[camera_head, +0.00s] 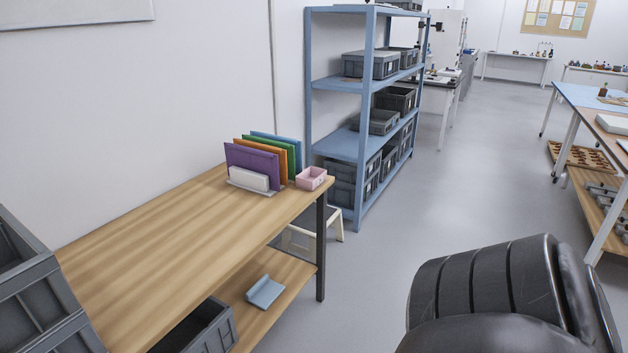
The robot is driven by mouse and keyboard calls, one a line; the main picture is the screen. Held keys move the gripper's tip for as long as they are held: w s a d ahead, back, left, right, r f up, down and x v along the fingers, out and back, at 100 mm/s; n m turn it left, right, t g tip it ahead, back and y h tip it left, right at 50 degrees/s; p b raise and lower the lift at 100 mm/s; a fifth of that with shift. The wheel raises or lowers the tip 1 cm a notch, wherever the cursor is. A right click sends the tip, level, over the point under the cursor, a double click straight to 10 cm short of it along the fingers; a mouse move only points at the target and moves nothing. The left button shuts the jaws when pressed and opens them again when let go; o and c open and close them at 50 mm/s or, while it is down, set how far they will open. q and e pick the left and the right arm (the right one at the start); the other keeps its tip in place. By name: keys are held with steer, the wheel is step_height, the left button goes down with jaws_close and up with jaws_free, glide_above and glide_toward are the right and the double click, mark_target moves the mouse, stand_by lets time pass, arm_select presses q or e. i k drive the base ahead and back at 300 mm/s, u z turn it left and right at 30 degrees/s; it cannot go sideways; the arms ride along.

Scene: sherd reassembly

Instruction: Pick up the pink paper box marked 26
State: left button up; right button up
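A small open pink box (312,178) sits upright on the far right corner of the wooden table (160,250), close to the table's edge. It is too small in view for any number on it to be read. A black, ribbed part of my own arm fills the lower right of the head view, well apart from the table. Neither of my grippers shows.
Purple, orange, green and blue folders (252,160) stand in a rack directly left of the pink box, with a white block in front. Grey crates (35,285) are at the left. A blue shelf (340,83) stands behind the table.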

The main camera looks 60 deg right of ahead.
mark_target(309, 179)
steer(key=z, duration=2.75)
steer(key=i, duration=4.9)
steer(key=u, duration=4.35)
